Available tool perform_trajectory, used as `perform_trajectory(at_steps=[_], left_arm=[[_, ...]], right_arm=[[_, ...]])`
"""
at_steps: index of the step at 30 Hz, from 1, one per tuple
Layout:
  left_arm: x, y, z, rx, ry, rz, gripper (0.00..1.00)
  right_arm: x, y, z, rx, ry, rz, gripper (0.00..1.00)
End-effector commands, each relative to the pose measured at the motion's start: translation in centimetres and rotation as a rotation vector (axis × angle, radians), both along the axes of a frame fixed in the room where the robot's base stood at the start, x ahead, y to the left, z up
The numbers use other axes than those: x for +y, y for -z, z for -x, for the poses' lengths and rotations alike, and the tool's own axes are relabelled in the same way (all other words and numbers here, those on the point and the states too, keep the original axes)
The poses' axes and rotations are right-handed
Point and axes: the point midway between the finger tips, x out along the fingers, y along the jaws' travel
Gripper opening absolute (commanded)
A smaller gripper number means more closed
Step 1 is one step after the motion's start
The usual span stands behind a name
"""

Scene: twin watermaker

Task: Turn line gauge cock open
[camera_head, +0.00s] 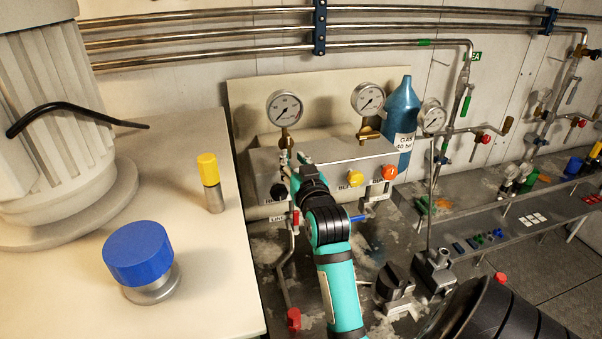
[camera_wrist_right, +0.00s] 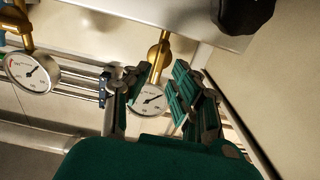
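A round white dial gauge (camera_head: 285,107) stands on a brass stem at the left of the grey panel box. Its small brass cock (camera_head: 284,141) sits under the dial, just above my right gripper (camera_head: 293,160). In the right wrist view, which looks upside down, the brass stem (camera_wrist_right: 158,57) and dial (camera_wrist_right: 148,99) lie between the fingers of my right gripper (camera_wrist_right: 155,88). The green-padded fingers are apart, and I see no clear contact with the stem. The cock's handle position cannot be told. My left gripper is not in view.
A second gauge (camera_head: 368,99) stands to the right, with a yellow knob (camera_head: 355,178) and orange knob (camera_head: 389,172) below. A black knob (camera_head: 279,190) is close to my right gripper. A blue bottle (camera_head: 402,112) stands behind the box. A white worktop (camera_head: 100,300) fills the left.

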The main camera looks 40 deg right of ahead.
Motion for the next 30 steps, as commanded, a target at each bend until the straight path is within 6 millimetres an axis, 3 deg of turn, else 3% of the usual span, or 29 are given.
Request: perform_trajectory(at_steps=[3,10,30], left_arm=[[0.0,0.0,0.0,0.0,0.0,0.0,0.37],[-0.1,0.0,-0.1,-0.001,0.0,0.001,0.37],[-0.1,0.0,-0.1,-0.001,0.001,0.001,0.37]], right_arm=[[1.3,0.1,2.3,0.002,0.0,-0.001,0.23],[2.8,0.0,5.1,0.0,0.0,-0.001,0.23],[3.1,0.0,5.7,-0.001,0.0,0.0,0.23]])
